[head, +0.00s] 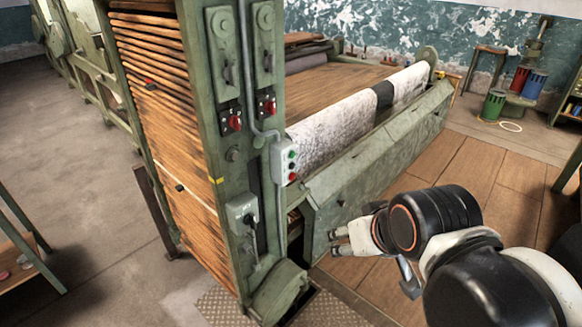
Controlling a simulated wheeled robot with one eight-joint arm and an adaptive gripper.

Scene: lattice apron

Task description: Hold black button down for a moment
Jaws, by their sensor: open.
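A small pale control box (284,160) is fixed to the front of the green machine post. It carries a column of small buttons: a green one at the top, a dark one (291,166) in the middle that looks like the black button, and a red one at the bottom. They are too small to see in detail. My gripper (334,242) is to the right of and below the box, clear of it in the picture.
Two black panels with red knobs (234,123) sit on the green post (205,120), left of the box. A grey lever box (243,213) is lower down. A conduit runs beside the control box. The machine's sloping green side panel (375,150) lies above my gripper.

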